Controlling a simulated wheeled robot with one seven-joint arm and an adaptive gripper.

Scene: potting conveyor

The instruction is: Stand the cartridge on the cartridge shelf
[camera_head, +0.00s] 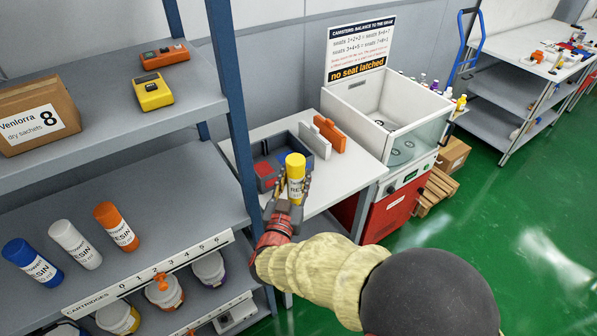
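My gripper (296,190) is shut on a yellow cartridge (295,168) with a white label and holds it upright. The gripper and cartridge show in front of the white side table, to the right of the blue rack post. The cartridge shelf (185,190) is the grey middle board of the rack at left. A numbered strip marked "CARTRIDGES" (150,272) runs along its front edge. Blue (32,262), white (75,244) and orange (116,226) resin cartridges stand in a row on it. The lower part of the held cartridge is partly hidden by the fingers.
The blue rack post (232,100) stands between my gripper and the shelf. The upper shelf carries a carton (38,115) and yellow and orange devices. Tubs (165,291) sit below the cartridge shelf. A grey bin (266,172) lies on the side table. The shelf's right part looks clear.

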